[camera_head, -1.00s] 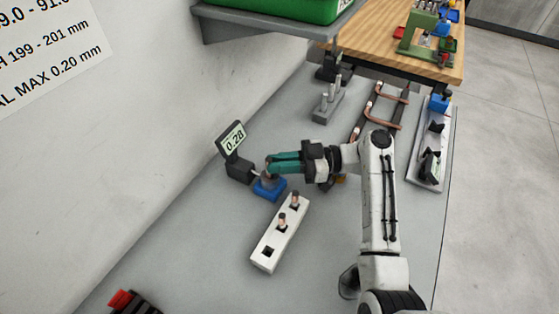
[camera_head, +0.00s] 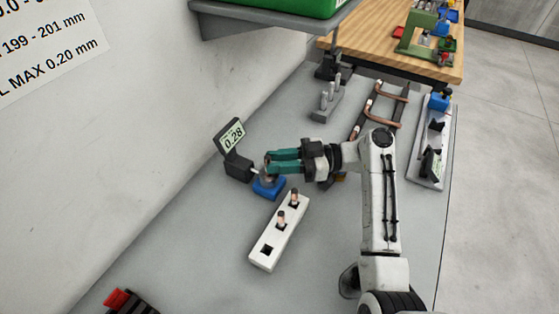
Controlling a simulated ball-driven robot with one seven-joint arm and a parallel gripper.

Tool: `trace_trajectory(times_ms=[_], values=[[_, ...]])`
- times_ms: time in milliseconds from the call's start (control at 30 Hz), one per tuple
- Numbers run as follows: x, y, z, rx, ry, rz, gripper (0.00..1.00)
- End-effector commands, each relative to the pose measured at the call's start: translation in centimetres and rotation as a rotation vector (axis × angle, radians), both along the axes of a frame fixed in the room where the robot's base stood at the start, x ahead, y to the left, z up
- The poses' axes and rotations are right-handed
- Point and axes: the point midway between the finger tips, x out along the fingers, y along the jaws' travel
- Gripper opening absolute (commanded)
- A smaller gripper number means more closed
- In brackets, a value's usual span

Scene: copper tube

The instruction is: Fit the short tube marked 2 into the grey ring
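A blue block (camera_head: 269,188) stands on the bench and bears a grey ring (camera_head: 266,178), partly hidden by my fingers. My gripper (camera_head: 269,161) points left with its two teal fingers directly over the ring. A small brownish patch shows at the fingertips, perhaps a tube end; I cannot tell whether the fingers hold it. A white holder (camera_head: 263,258) has one empty square hole at its near end. Two short copper tubes stand in it, a middle one (camera_head: 281,219) and a far one (camera_head: 294,197). No tube marking is readable.
A gauge (camera_head: 233,136) reading 0.28 stands just left of the ring, close to my fingertips. A grey rack with pins (camera_head: 327,104), bent copper tubes (camera_head: 384,113) and a fixture (camera_head: 431,150) lie farther back.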

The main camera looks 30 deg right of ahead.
Motion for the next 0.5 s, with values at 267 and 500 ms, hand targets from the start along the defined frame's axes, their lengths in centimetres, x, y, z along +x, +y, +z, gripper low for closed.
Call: trace_trajectory(times_ms=[267, 500], values=[[-0.33, 0.05, -1.70, -0.003, 0.022, -0.001, 0.41], [-0.33, 0.05, -1.07, -0.003, 0.022, 0.000, 0.41]])
